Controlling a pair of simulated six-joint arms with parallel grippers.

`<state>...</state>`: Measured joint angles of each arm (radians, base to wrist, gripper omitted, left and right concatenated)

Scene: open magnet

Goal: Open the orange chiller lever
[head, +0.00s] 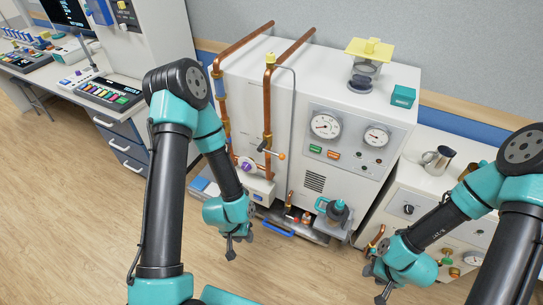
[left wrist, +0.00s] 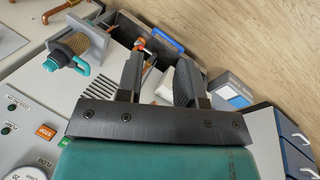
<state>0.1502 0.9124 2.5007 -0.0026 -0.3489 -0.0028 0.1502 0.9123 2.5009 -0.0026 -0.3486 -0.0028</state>
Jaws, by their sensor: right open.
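The lever with an orange ball end (head: 281,156) sits on a thin dark rod at the copper pipe on the front of the white chiller cabinet (head: 345,95). My left gripper (head: 238,247) hangs below and left of the lever, apart from it. In the left wrist view its two fingers (left wrist: 157,85) are spread with nothing between them. I cannot make out the lever in that view. My right gripper (head: 374,284) is open and empty near the floor, at the lower right, far from the lever.
A purple valve knob (head: 247,165) is left of the lever. A blue handle (head: 279,230) lies low in front. Copper pipes (head: 268,100) run beside the lever. Open floor is in front.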

